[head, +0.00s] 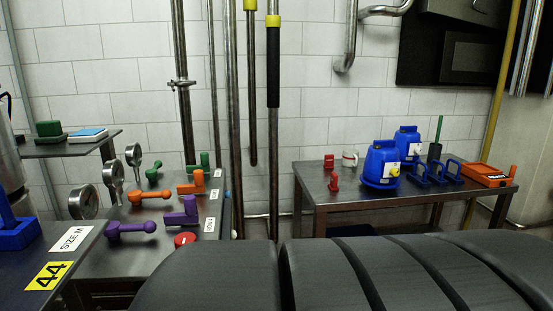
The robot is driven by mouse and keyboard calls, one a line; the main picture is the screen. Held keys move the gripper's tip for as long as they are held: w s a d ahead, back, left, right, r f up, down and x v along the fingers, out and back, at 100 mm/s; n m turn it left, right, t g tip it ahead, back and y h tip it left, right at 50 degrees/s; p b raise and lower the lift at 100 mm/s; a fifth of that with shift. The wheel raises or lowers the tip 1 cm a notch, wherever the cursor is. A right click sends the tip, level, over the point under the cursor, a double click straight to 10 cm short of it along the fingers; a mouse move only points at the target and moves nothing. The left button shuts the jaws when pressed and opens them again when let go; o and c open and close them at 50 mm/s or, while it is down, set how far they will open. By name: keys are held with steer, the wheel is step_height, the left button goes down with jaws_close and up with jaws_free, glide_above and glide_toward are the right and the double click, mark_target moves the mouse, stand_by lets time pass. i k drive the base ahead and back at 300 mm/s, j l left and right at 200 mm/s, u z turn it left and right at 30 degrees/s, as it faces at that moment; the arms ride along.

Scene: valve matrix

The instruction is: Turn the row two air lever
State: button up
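The valve table (95,255) stands at left in the head view, with levers in three colour rows. The middle row has an orange bar lever with a round knob (148,196) and a blockier orange lever (191,187) to its right. The back row has two green levers (157,171) (200,163). The front row has a purple bar lever (130,229) and a blocky purple lever (180,214). Small white labels (209,224) lie along the right edge, too small to read surely. I cannot tell which lever is air. My gripper is not in view.
Gauges (83,202) line the table's left side; a red knob (185,239) is near its front. Vertical pipes (238,130) rise right of it. A second table (335,195) at right holds blue containers (381,165). A dark ribbed shape (330,275) fills the bottom.

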mark_target(151, 174)
steer(key=u, duration=0.8)
